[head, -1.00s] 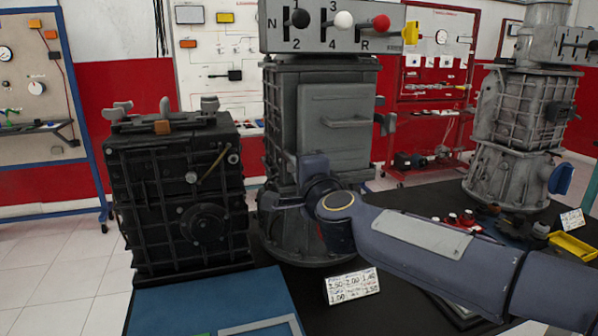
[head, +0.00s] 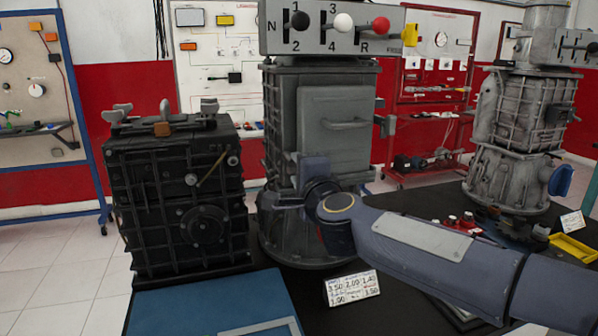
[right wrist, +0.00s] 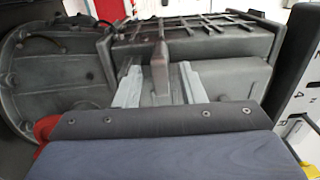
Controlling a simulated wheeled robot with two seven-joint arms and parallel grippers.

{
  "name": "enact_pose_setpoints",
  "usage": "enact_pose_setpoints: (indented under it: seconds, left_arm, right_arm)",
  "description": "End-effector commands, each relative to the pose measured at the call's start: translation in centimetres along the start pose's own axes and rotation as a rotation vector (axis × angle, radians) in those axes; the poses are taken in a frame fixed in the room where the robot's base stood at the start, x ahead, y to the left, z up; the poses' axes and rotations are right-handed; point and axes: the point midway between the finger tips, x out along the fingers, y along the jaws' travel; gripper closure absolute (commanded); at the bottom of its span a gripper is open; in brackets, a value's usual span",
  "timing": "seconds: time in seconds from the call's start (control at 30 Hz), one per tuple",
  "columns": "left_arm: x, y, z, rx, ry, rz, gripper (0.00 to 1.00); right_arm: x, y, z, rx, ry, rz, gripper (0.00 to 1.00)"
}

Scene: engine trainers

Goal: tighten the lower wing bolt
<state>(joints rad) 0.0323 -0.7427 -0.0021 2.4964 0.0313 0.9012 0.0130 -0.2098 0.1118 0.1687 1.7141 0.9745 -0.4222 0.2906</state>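Some gap seems to show between the piece and the fingers; contact is unclear. The bolt's base is hidden, and in the head view my gripper and wrist cover this place. My left gripper is not in view.
A black ribbed gearbox (head: 185,200) with wing bolts on top stands close to the left. A shift panel (head: 330,28) with coloured knobs tops the middle gearbox. A price-like card (head: 352,288), a blue mat (head: 210,300) and a yellow tray (head: 573,248) lie on the black table.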

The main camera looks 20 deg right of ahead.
Motion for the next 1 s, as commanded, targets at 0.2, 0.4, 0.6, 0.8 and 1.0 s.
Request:
enact_pose_setpoints:
  seconds: [0.2, 0.4, 0.6, 0.8, 1.0]
  left_arm:
    - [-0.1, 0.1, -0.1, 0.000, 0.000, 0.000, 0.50]
    - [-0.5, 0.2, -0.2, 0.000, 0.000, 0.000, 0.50]
    - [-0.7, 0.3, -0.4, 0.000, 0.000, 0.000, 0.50]
    - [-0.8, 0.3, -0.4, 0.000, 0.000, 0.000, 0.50]
    - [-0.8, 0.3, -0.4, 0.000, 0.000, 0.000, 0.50]
  right_arm:
    - [-1.1, -0.2, 0.0, -0.001, -0.001, -0.002, 0.64]
    - [-4.6, -0.2, 0.0, 0.000, -0.001, -0.002, 0.64]
    - [-7.2, -0.1, 0.0, 0.000, 0.000, -0.001, 0.64]
    - [-7.9, 0.0, 0.0, 0.000, 0.000, 0.000, 0.64]
    - [-7.8, 0.0, 0.0, 0.000, 0.000, 0.000, 0.64]
